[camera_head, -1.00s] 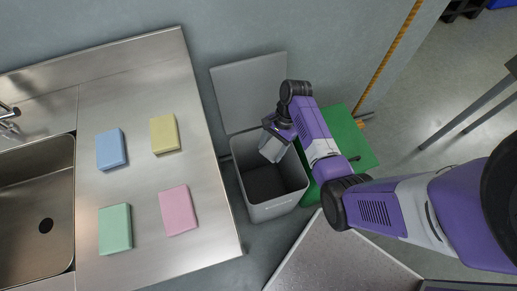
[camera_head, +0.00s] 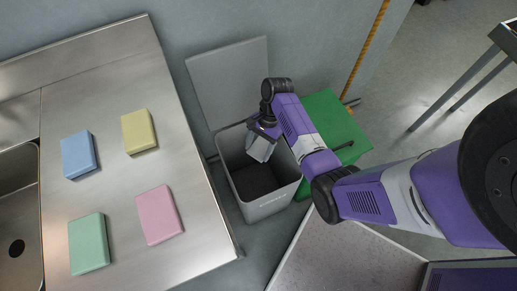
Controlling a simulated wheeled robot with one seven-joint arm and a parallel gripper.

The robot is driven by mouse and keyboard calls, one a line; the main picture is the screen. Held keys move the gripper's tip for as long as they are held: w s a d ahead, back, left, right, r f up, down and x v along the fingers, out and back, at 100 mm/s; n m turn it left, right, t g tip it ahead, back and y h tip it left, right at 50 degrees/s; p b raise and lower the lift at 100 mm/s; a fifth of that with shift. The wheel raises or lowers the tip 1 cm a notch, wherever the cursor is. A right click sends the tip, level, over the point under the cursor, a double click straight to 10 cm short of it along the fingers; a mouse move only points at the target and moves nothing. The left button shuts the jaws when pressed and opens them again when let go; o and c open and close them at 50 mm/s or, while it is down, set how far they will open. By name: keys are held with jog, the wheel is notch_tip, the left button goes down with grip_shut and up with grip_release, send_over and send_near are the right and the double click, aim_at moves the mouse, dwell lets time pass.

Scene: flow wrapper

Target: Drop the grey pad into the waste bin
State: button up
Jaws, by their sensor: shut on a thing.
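The waste bin (camera_head: 268,207) is a grey open box on the floor, right of the steel counter, with its lid (camera_head: 226,82) tipped back behind it. My gripper (camera_head: 259,136) is above the back right part of the bin's opening, pointing down. It is shut on the grey pad (camera_head: 261,149), which hangs over the opening. The gripper's fingers are small and partly hidden by the arm. The dark inside of the bin shows below the pad.
A steel counter (camera_head: 95,110) with a sink stands at left, holding blue (camera_head: 78,155), yellow (camera_head: 139,131), green (camera_head: 88,244) and pink (camera_head: 159,215) pads. A green box (camera_head: 335,125) stands right of the bin. A speckled grey surface (camera_head: 345,258) lies in front.

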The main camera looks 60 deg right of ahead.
jog(key=o, duration=1.4)
jog(key=p+v, duration=0.1)
jog(key=v, duration=0.6)
jog(key=shift+d+r, duration=0.15)
jog(key=shift+r, duration=0.25)
